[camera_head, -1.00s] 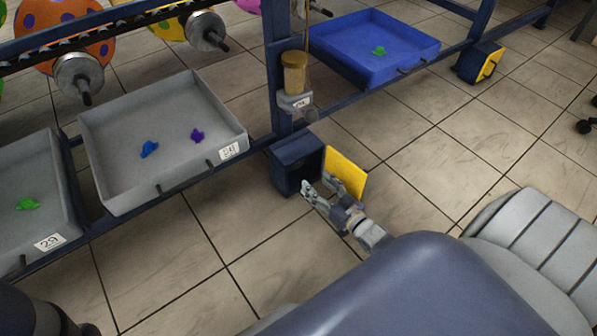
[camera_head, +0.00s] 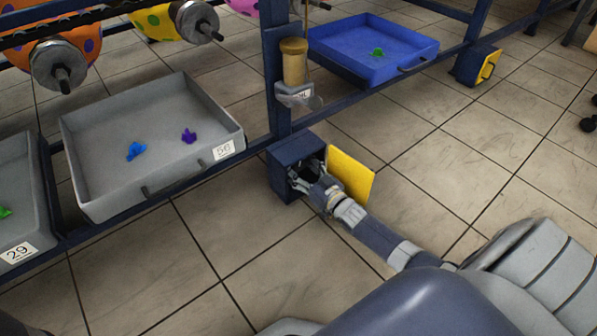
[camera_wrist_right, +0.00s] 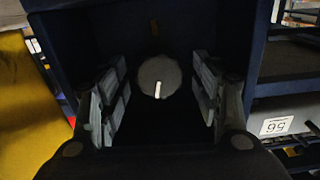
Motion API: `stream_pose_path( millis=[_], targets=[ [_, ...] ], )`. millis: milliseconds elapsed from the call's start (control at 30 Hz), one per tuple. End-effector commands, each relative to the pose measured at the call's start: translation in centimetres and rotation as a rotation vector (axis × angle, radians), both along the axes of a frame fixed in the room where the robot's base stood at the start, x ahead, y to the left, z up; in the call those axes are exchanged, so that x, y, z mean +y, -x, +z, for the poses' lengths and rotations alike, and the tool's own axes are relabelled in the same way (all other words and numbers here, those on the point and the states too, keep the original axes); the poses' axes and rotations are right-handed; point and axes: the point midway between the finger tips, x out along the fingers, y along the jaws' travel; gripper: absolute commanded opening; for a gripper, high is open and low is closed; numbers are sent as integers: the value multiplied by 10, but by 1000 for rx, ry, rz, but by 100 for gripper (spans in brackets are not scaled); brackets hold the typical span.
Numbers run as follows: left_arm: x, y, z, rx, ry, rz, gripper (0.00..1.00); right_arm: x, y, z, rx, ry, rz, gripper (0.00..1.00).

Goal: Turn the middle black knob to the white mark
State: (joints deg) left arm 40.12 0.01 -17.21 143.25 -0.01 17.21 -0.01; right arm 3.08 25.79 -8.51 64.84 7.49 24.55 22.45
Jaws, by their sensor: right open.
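The knob (camera_wrist_right: 157,72) is a dark round disc with a white line near its lower edge in the right wrist view. It sits at the back of a dark blue box (camera_head: 285,158) whose yellow door (camera_head: 351,176) stands open. A small dim brownish mark (camera_wrist_right: 153,28) shows above the knob in the wrist view. My right gripper (camera_wrist_right: 160,84) is open, with one finger on each side of the knob; contact cannot be told. In the head view the right gripper (camera_head: 306,179) reaches into the box opening and hides the knob. My left gripper is not in view.
Another box with a yellow door (camera_head: 487,66) is at right. The tiled floor (camera_head: 430,160) in front is clear.

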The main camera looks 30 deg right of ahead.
Motion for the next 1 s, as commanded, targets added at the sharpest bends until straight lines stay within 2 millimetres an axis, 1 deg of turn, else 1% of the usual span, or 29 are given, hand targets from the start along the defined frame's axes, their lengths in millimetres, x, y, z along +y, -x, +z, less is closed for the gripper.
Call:
stream_pose_path(
  millis=[33,133,400,467,500,600,800,1000],
  targets=[
    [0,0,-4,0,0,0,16,0,-4,-1,-1,1,0,59],
    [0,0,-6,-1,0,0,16,0,-8,0,-1,1,0,59],
    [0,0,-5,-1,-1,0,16,0,-8,1,0,0,-1,59],
    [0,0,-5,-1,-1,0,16,0,-8,1,0,0,-1,46],
    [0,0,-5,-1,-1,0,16,0,-8,1,0,0,-1,36],
    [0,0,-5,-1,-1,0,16,0,-8,1,0,0,-1,15],
    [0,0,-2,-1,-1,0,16,0,-8,2,-2,20,-1,15],
    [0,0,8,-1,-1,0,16,1,-8,2,-14,188,-2,15]
  ],
)
